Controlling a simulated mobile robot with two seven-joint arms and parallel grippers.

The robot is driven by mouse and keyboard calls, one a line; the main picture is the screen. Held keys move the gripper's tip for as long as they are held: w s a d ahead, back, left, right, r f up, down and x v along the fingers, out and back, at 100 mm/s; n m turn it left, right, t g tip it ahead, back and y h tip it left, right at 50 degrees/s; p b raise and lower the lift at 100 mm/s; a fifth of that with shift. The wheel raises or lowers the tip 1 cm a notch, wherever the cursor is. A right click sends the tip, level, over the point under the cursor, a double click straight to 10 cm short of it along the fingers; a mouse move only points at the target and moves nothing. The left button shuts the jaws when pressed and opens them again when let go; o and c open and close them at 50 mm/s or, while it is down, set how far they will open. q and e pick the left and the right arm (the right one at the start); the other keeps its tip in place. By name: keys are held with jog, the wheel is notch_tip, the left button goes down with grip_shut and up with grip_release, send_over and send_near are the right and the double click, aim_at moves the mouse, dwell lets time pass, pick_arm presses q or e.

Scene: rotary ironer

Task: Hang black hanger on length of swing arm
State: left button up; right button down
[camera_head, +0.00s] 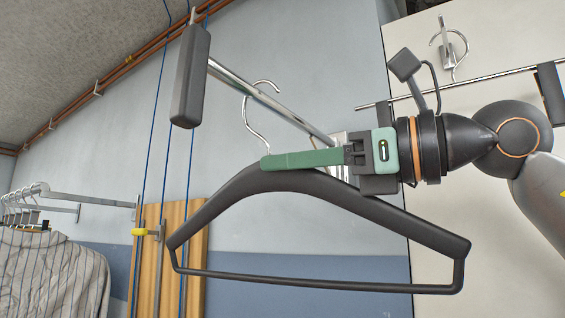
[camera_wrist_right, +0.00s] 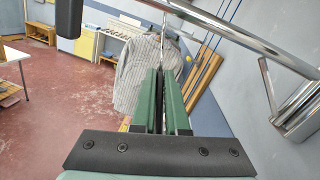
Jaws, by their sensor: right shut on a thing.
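I cannot tell whether the hook rests on the bar. The swing arm ends at the left in a dark block (camera_head: 190,75). In the right wrist view the swing arm (camera_wrist_right: 235,35) crosses above the green fingers (camera_wrist_right: 160,90), with the thin hook (camera_wrist_right: 163,45) beyond them. My left gripper is not in view.
A chrome rail (camera_head: 90,197) with a striped shirt (camera_head: 50,270) stands at the lower left. Blue cables and wooden boards (camera_head: 180,225) are behind the hanger. Another chrome hook (camera_head: 452,50) sits above a thin rail at the upper right. A white table (camera_wrist_right: 14,54) is at the left in the wrist view.

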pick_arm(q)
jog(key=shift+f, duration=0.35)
pick_arm(e)
jog(key=shift+s+d+f, duration=0.1)
jog(key=shift+f, duration=0.25)
jog(key=c, duration=0.8)
grip_release()
jog(key=shift+c, duration=0.2)
